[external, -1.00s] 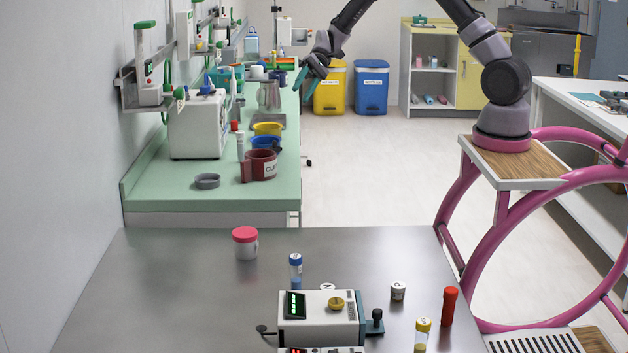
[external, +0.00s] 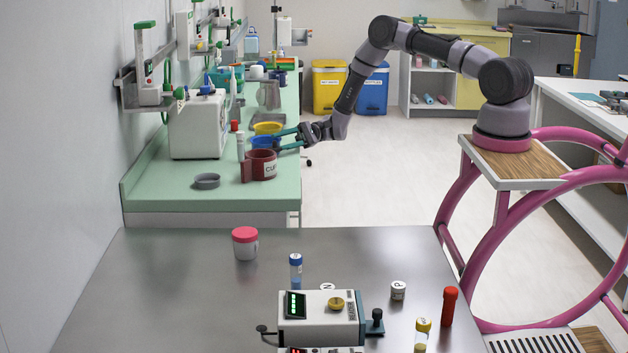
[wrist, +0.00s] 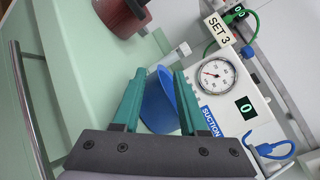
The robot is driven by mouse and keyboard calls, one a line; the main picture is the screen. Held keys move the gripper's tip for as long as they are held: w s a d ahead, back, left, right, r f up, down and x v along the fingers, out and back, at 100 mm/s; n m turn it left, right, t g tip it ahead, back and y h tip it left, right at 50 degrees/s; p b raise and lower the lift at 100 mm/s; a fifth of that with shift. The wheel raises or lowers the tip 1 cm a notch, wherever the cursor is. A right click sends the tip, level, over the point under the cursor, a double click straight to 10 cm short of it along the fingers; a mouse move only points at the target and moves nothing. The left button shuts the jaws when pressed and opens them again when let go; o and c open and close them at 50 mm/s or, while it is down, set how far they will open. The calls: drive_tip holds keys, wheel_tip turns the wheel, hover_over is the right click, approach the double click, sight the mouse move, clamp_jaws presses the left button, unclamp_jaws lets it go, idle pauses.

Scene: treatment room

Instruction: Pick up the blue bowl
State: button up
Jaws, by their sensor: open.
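The blue bowl (external: 263,143) stands on the green counter, between a yellow bowl behind it and a dark red cup in front of it. In the wrist view the blue bowl (wrist: 158,104) shows between the two teal fingers, its lower part hidden by them and by the gripper body. My gripper (external: 276,140) is open at the bowl's right side. In the wrist view my gripper (wrist: 155,90) has its fingers spread on either side of the bowl; I cannot tell whether they touch it.
The dark red cup (external: 262,164) is close in front of my fingers, and the yellow bowl (external: 268,128) is just behind. A white suction unit (external: 197,126) stands to the left by the wall. A grey ring-shaped dish (external: 207,181) lies nearer the counter's front (external: 150,195).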

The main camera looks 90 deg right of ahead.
sight(267, 145)
drive_tip(key=x, duration=0.6)
drive_tip(key=shift+a+r, duration=0.1)
drive_tip(key=shift+a, duration=0.2)
drive_tip(key=shift+c, duration=0.4)
clamp_jaws()
